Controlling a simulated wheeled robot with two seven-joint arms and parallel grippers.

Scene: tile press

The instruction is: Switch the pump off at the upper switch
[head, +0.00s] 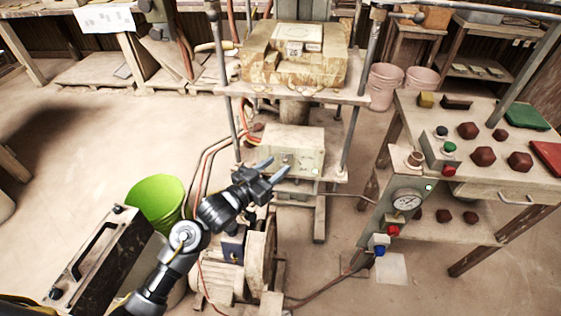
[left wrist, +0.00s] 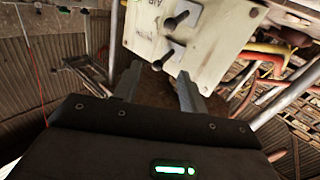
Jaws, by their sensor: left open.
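A pale switch box (head: 297,140) sits on the press frame below the platen. In the left wrist view its worn plate (left wrist: 215,45) carries two dark toggle levers, one (left wrist: 178,20) near the top of the picture and one (left wrist: 163,60) closer to my fingers. Lettering that seems to read "AIR" is beside them; I cannot tell which lever is the pump's. My left gripper (head: 273,172) is open and empty in front of the box's lower left. In the left wrist view its fingers (left wrist: 157,90) stand apart, just short of the nearer lever. My right gripper is out of view.
A motor-like machine (head: 245,270) and a lime-green bucket (head: 157,200) stand below and left of the box. Steel posts and orange hoses run beside it. On the right is a bench with a pressure gauge (head: 406,202), buttons and dark red lumps.

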